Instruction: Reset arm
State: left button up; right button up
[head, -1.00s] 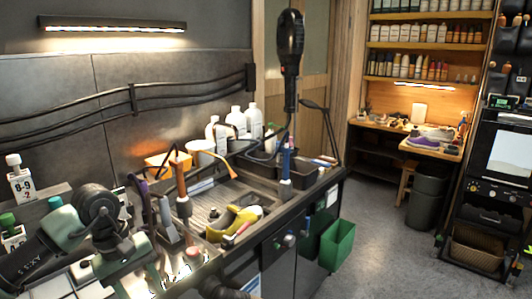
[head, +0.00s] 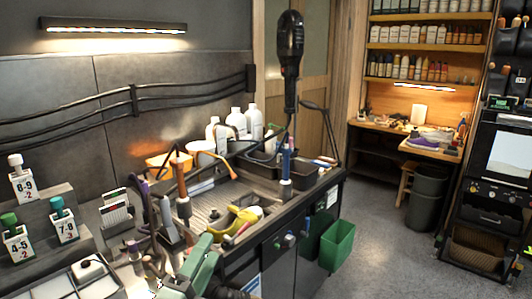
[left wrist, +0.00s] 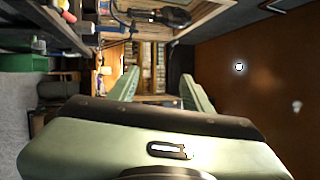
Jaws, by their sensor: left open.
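My left gripper (head: 196,264) is at the bottom of the head view, in front of the workbench's near edge. Its pale green parts are partly cut off by the lower border. In the left wrist view the left gripper (left wrist: 160,92) has two green fingers spread apart with nothing between them. My right gripper is not in view. A yellow item (head: 236,220) lies in the sink area (head: 210,215) of the bench, beyond the gripper.
Upright tools, including one with an orange handle (head: 181,170), stand near the gripper. Numbered bottles (head: 66,222) and a tray (head: 88,285) are at left. A green bin (head: 337,245) hangs at the bench front. The floor (head: 385,245) to the right is clear.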

pick_arm(q)
jog(key=s+a+f+n+g+y, duration=0.4)
jog(key=f+n, duration=0.3)
jog(key=f, duration=0.2)
jog(key=s+a+f+n+g+y, duration=0.35)
jog(key=f+n, duration=0.25)
jog(key=f, duration=0.2)
jog(key=s+a+f+n+g+h, duration=0.1)
jog(key=s+f+n+g, duration=0.4)
jog(key=s, duration=0.5)
jog(key=s+f+n+g, duration=0.2)
jog(key=s+f+g, duration=0.2)
jog(key=s+f, duration=0.5)
jog(key=s+f+g, duration=0.1)
jog(key=s+f, duration=0.1)
jog(key=f, duration=1.2)
jog(key=s+f+g, duration=0.1)
jog(key=s+f, duration=0.1)
jog(key=f, duration=1.2)
jog(key=s+a+f, duration=0.3)
jog(key=s+f, duration=1)
jog(key=s, duration=0.3)
jog(key=shift+f+g, duration=0.25)
jog(key=shift+g, duration=0.1)
